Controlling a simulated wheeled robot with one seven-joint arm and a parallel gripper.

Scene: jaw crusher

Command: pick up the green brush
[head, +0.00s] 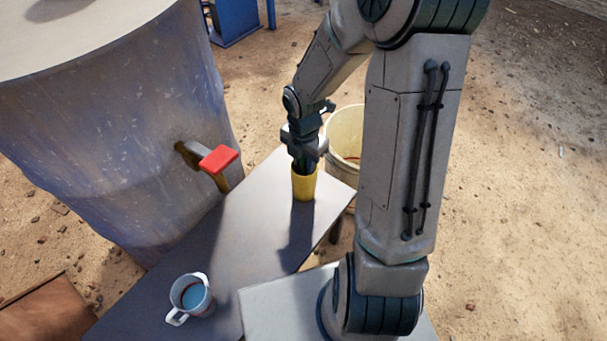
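A yellow cup (303,187) stands upright on the grey table, near its far right end. My gripper (304,164) points down at the cup's mouth, with its fingertips at or just inside the rim. Dark shapes show at the rim between my gripper and the cup. I cannot tell whether they are fingers or things standing in the cup. I cannot make out a green brush; my gripper and the cup wall may hide it. Whether my gripper is open or shut does not show at this size.
The grey table (225,243) bears a light mug (192,296) with bluish contents at its near left. A big blue-grey drum (130,140) with a red-handled tap (218,160) stands left of it. A cream bucket (345,130) stands behind the cup. Open dirt ground lies to the right.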

